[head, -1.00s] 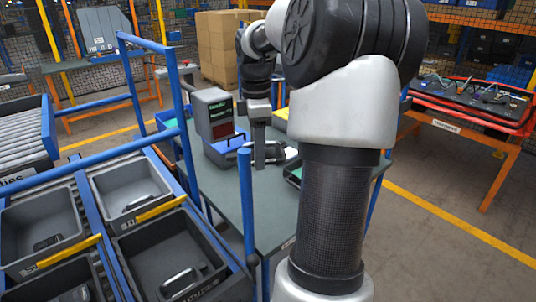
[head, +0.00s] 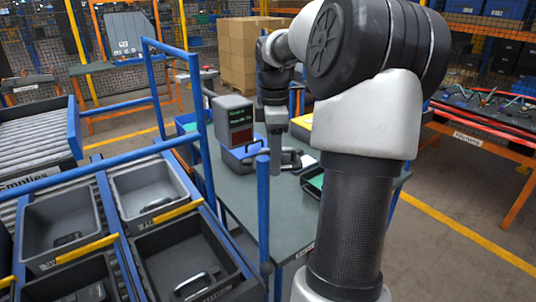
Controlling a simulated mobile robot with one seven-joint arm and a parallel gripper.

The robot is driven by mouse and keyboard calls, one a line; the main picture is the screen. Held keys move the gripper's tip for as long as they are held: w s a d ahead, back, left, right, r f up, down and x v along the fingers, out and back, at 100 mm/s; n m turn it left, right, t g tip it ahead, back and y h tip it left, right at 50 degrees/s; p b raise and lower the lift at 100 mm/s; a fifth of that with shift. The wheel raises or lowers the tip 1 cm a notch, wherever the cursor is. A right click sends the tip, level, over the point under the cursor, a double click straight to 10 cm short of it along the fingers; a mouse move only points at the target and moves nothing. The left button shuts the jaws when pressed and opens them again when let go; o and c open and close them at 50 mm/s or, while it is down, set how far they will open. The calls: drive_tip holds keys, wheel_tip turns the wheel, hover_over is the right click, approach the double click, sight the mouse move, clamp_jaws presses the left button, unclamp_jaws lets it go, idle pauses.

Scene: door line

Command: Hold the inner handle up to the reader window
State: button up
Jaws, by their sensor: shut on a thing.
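The reader (head: 235,113) is a grey box with green text on a dark screen, and it stands on the green-grey table. Its dark red window (head: 241,137) is below the text and faces toward me. My gripper (head: 276,168) points down just right of the reader and is shut on a grey handle (head: 291,159). The handle is low over the table and close to the reader's right side, apart from the window in this view. The fingertips are small and partly hidden, so I cannot tell exactly how they grip it or whether the handle touches the table.
Grey bins (head: 150,190) with dark handles in them stand at the front left. A blue post (head: 263,215) rises at the table's near edge. A dark tray (head: 313,183) lies to the right of my gripper. The table's front middle (head: 235,192) is clear.

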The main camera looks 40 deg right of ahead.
drive_tip(key=s, duration=0.9)
drive_tip(key=shift+s+b, duration=0.15)
drive_tip(key=shift+b, duration=0.25)
